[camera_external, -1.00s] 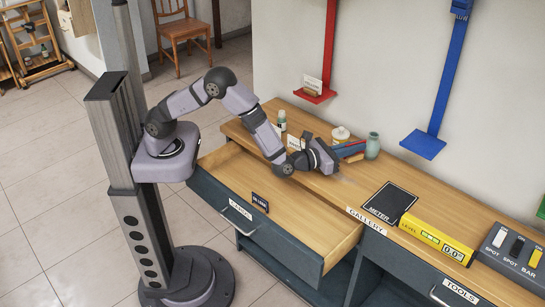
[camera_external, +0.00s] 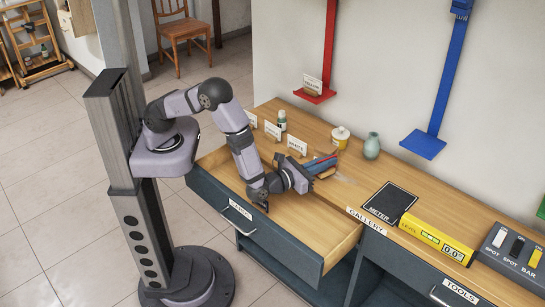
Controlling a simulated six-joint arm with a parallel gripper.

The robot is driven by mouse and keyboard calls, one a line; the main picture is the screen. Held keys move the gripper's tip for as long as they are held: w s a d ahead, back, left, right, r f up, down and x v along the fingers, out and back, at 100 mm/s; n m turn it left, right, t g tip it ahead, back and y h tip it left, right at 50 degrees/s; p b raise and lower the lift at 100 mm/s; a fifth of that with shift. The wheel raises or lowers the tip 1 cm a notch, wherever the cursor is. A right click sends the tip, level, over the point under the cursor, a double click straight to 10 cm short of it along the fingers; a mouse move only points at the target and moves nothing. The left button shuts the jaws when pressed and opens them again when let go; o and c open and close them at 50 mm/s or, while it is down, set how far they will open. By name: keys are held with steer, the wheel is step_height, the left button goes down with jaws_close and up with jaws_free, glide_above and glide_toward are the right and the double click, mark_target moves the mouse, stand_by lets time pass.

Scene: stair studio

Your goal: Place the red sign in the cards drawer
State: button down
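The open drawer (camera_external: 306,220) at the front left of the bench has a small white label I cannot read surely. My gripper (camera_external: 322,166) hangs near the drawer's back edge, pointing right. A blue and red piece (camera_external: 325,160) shows at its end; I cannot tell if this is a held thing or part of the gripper, nor whether the fingers are shut. No sign is clearly red. A small white card (camera_external: 313,82) stands in a brown holder on the red wall shelf (camera_external: 316,96). My arm covers part of the drawer's inside.
Several white cards, one of them upright (camera_external: 297,145), stand behind the drawer. A lidded jar (camera_external: 340,138) and green vase (camera_external: 371,146) stand at the back. A black meter mat (camera_external: 390,202), yellow level (camera_external: 436,238) and switch box (camera_external: 514,250) lie right. A blue shelf (camera_external: 423,145) hangs above.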

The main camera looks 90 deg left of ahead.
steer(key=s+a+p, duration=0.4)
steer(key=s, duration=0.5)
steer(key=s+a+f+p, duration=0.1)
steer(key=s+a+p, duration=0.3)
steer(key=s, duration=0.5)
steer(key=shift+a, duration=0.35)
steer(key=shift+w, duration=0.1)
stand_by(0.6)
